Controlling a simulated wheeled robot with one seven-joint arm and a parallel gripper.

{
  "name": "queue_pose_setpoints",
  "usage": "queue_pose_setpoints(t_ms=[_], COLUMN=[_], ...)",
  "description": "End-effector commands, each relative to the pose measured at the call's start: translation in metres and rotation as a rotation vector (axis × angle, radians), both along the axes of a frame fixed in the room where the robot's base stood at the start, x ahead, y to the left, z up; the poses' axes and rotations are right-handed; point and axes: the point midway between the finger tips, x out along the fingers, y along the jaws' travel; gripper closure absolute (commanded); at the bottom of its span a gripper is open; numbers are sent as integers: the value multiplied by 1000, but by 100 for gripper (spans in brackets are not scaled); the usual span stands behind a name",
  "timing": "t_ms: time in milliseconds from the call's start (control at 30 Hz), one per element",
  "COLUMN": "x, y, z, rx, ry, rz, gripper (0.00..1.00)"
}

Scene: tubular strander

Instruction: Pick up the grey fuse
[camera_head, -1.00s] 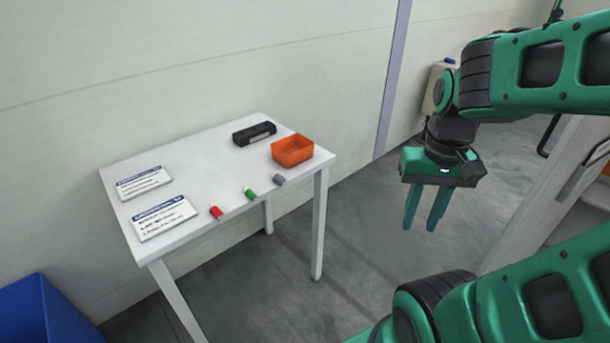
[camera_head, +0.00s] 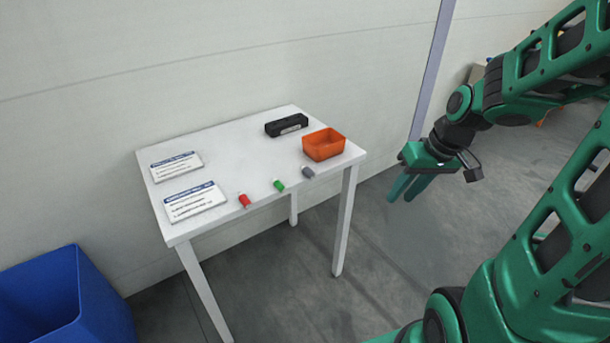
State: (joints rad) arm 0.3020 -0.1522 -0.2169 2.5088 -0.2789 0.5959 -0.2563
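The grey fuse (camera_head: 307,172) lies near the front edge of the white table (camera_head: 222,149), just in front of the orange bin. It is a small grey cylinder, and nothing is on it. My gripper (camera_head: 404,188) is to the right of the table, clear of it and of the fuse. Its two green fingers point down and to the left. They overlap in this view, so the gap between them is hard to judge. I see nothing held between them.
A green fuse (camera_head: 279,185) and a red fuse (camera_head: 244,200) lie left of the grey one. An orange bin (camera_head: 324,145) and a black device (camera_head: 286,125) stand behind. Two label cards (camera_head: 194,201) lie at left. A blue bin (camera_head: 60,300) is on the floor, lower left.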

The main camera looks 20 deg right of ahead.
Motion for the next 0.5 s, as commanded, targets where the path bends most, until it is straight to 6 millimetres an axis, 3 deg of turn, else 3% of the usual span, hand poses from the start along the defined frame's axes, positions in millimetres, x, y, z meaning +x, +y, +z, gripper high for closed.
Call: queue_pose_setpoints(t_ms=[200, 400, 500], x=[84, 136, 151], y=[39, 64, 71], z=[-25, -31, -30], rx=[129, 232, 262], ry=[-211, -388, -443], rz=[164, 215, 219], gripper=[71, 71, 71])
